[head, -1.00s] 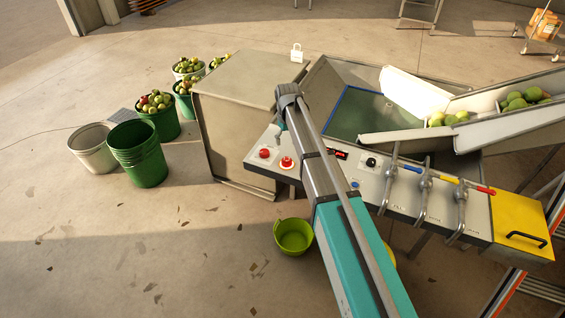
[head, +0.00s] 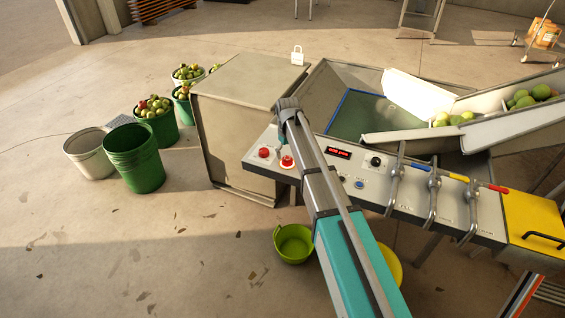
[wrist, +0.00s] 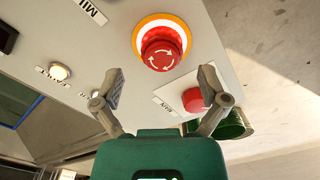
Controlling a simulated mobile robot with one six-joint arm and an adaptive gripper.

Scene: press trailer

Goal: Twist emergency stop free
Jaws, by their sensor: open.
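The emergency stop (wrist: 162,48) is a red mushroom button with white turning arrows, in an orange and white ring on the grey panel. In the head view it (head: 287,162) sits near the panel's left end, just below my gripper (head: 282,138). In the wrist view my gripper (wrist: 161,84) is open and empty, its two fingers spread apart. The button appears beyond the fingertips, between them from left to right. I see no contact. A plain red button (wrist: 195,100) is close to the right finger, which partly overlaps it.
The panel also carries a white button (wrist: 59,71), a red display (head: 338,153), a black knob (head: 376,161) and a row of levers (head: 433,200). A metal cabinet (head: 235,120) stands left of it. A green tub (head: 293,244) is on the floor below.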

